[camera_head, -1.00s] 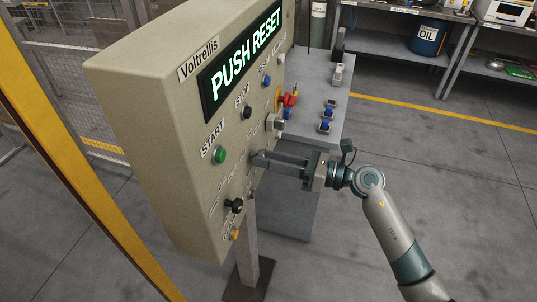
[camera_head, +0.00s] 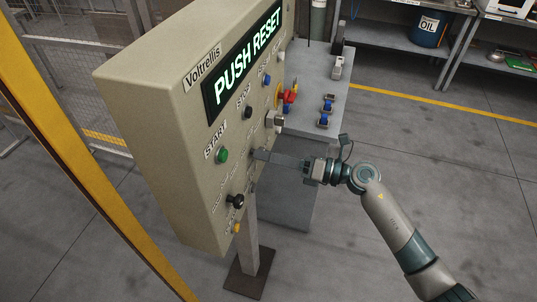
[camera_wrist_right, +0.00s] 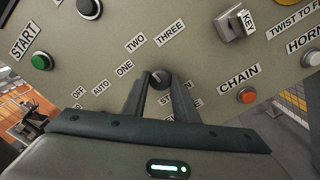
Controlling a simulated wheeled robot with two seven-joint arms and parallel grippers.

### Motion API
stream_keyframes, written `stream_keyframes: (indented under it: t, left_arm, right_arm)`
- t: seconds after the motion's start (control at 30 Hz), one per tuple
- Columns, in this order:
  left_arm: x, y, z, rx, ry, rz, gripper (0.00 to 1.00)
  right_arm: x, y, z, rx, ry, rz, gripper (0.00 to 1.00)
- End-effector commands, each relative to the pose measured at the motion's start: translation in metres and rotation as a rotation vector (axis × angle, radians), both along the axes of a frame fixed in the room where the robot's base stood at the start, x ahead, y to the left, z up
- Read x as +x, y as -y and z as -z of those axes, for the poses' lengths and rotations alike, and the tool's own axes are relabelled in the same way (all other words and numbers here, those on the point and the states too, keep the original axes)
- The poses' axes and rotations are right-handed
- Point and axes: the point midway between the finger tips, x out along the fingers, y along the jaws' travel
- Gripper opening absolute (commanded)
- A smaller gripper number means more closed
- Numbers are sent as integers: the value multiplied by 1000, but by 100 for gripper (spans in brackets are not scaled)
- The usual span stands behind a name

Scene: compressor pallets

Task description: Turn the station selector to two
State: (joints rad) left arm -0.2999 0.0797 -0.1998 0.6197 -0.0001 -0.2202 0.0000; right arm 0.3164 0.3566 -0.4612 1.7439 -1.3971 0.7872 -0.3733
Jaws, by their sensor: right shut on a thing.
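The station selector (camera_wrist_right: 160,79) is a small dark knob on the beige control panel (camera_head: 150,110). In the right wrist view, the labels ONE, TWO and THREE arc above and to its left. My right gripper (camera_wrist_right: 159,84) is shut on the knob, with one finger on each side. Which label the knob points to cannot be made out. In the head view, my right gripper (camera_head: 258,157) reaches the panel from the right, and its fingers hide most of the knob. My left gripper is not in view.
The panel display (camera_head: 243,67) reads PUSH RESET. A green START button (camera_head: 222,156), a black knob (camera_head: 236,201) and a key switch (camera_wrist_right: 235,25) are nearby. An orange CHAIN button (camera_wrist_right: 247,96) lies right of the fingers. A grey bench (camera_head: 312,75) stands behind.

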Motion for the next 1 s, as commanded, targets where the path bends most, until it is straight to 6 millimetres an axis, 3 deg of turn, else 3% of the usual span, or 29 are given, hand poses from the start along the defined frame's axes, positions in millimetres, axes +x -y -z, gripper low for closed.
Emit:
stream_keyframes:
  t: [0.07,0.1,0.17,0.2,0.73,1.0]
  left_arm:
    - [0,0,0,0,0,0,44]
    - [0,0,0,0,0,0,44]
    - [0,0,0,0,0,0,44]
    - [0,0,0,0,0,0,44]
    - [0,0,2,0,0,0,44]
    - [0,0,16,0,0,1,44]
  right_arm:
    - [1,0,0,0,1,2,4]
    - [1,0,0,0,1,2,28]
    - [1,0,0,0,1,2,43]
    - [0,0,0,0,1,2,44]
    - [-1,4,1,-1,2,1,44]
    - [-9,30,4,-4,3,1,44]
